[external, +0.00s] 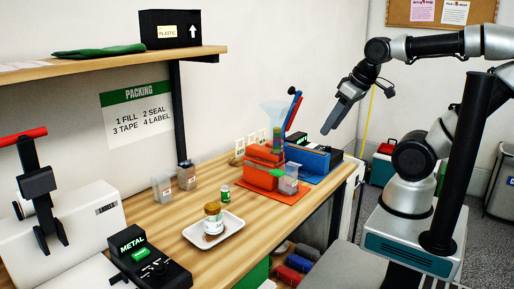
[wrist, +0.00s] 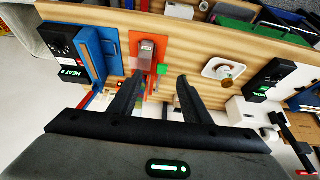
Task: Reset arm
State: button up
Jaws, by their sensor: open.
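My arm stands at the right in the external view, beside the end of the wooden workbench (external: 188,240). My gripper (external: 330,128) hangs in the air above the blue station at the bench's right end. In the wrist view my gripper (wrist: 157,82) shows two dark fingers spread apart with nothing held between them. The fingers appear apart from everything on the bench.
A white tray (external: 235,223) holds a jar (external: 213,218). An orange station (external: 264,170) with a funnel (external: 275,112) and a blue station (external: 312,158) stand near my gripper. A METAL box (external: 150,262), a white machine (external: 75,225) and a shelf (external: 100,66) are at left.

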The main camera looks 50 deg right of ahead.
jog(key=r+p, duration=0.1)
jog(key=r, duration=0.1)
jog(key=r+p, duration=0.1)
jog(key=p, duration=0.1)
jog(key=r+p, duration=0.2)
jog(key=shift+s+r, duration=0.25)
jog(key=shift+r, duration=0.1)
dwell(0.5)
